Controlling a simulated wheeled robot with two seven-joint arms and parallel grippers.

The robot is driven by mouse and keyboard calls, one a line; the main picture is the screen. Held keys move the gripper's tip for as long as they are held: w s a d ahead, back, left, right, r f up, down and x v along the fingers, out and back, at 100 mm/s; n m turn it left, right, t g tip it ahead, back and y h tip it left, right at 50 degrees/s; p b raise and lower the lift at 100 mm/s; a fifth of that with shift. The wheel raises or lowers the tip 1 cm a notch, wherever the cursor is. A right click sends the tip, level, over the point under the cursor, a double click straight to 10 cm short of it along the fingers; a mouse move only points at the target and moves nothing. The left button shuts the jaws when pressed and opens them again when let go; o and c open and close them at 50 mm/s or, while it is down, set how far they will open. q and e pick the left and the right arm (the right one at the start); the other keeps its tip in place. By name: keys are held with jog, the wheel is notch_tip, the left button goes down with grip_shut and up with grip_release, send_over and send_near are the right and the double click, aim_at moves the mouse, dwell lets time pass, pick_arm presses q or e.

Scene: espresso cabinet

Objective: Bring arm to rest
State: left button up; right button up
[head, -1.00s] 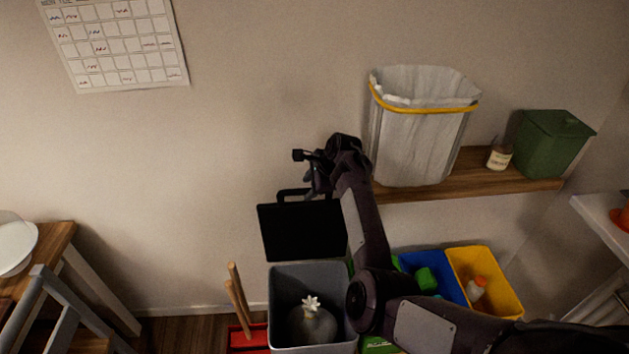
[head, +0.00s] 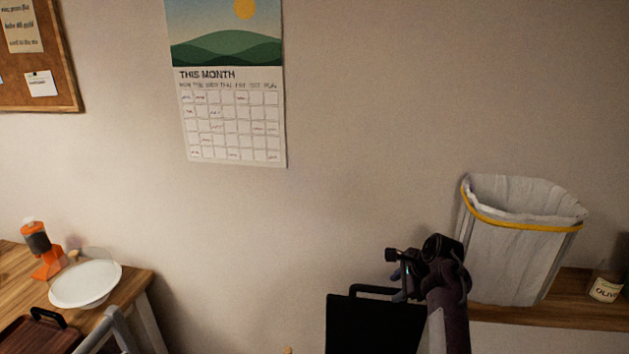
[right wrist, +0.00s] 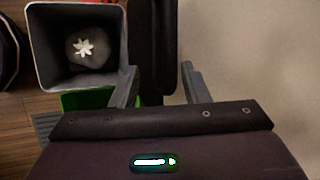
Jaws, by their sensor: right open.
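My right gripper (head: 402,280) is raised in front of the wall, just above and beside the handle of a black board-like panel (head: 375,326). In the right wrist view my right gripper (right wrist: 160,88) has its two grey fingers apart, with a dark upright shape, probably the panel, showing beyond them. I cannot tell from these views whether the fingers touch it. My right arm (head: 450,325) comes up from the bottom of the head view. My left gripper is not in view.
A lined white bin (head: 520,240) with a yellow band stands on a wooden shelf (head: 560,318) right of my arm, beside a labelled jar (head: 605,287). A grey bin (right wrist: 40,60) holds a dark bag. A table (head: 135,290) at left carries a white bowl (head: 85,285).

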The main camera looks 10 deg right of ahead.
jog(key=s+d+f+n+h, duration=0.2)
jog(key=s+f+n, duration=0.15)
jog(key=s, duration=0.35)
jog(key=s+d+f+n+h, duration=0.1)
jog(key=s+f+n, duration=0.1)
jog(key=s+n, duration=0.35)
jog(key=s+a+r+n, duration=0.1)
jog(key=s+a+n, duration=0.3)
jog(key=s, duration=0.4)
jog(key=s+a+r+n+g, duration=0.1)
jog(key=s+a+n, duration=0.25)
jog(key=s, duration=0.45)
jog(key=s+a+r+n, duration=0.1)
jog(key=s+a+n, duration=0.2)
jog(key=s+n, duration=0.35)
jog(key=s+f+m+g, duration=0.1)
jog(key=s+f, duration=0.1)
jog(key=f, duration=1.4)
jog(key=s+f+g, duration=0.1)
jog(key=s+f, duration=0.1)
jog(key=f, duration=1.4)
jog(key=s+d+f+g, duration=0.1)
jog(key=s+d+f, duration=0.2)
jog(key=s+f, duration=1.3)
jog(key=s, duration=0.3)
